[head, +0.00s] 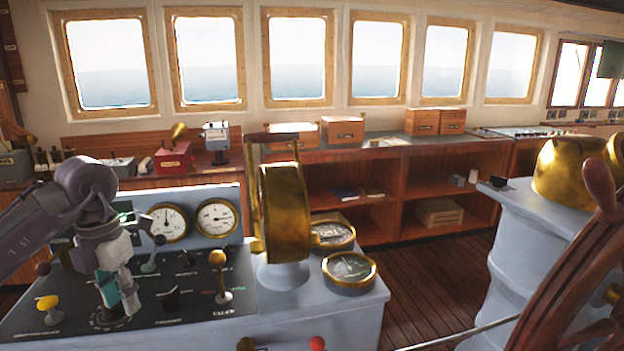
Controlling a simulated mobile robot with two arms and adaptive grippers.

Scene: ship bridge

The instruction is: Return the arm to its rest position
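My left arm comes in from the left, and my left gripper (120,305) points down over the dark control panel (190,320) of the console. Its fingertips are close above or at a round dial marking on the panel. The fingers look dark and teal, and I cannot tell whether they are apart or shut on a small part there. Whatever is between or under them is hidden. My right gripper is not in view.
A yellow-knobbed lever (219,280) and a yellow knob (47,303) flank the gripper. Two round gauges (216,217) stand behind it. A brass telegraph (284,210) rises to the right. A wooden steering wheel (565,275) is at far right.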

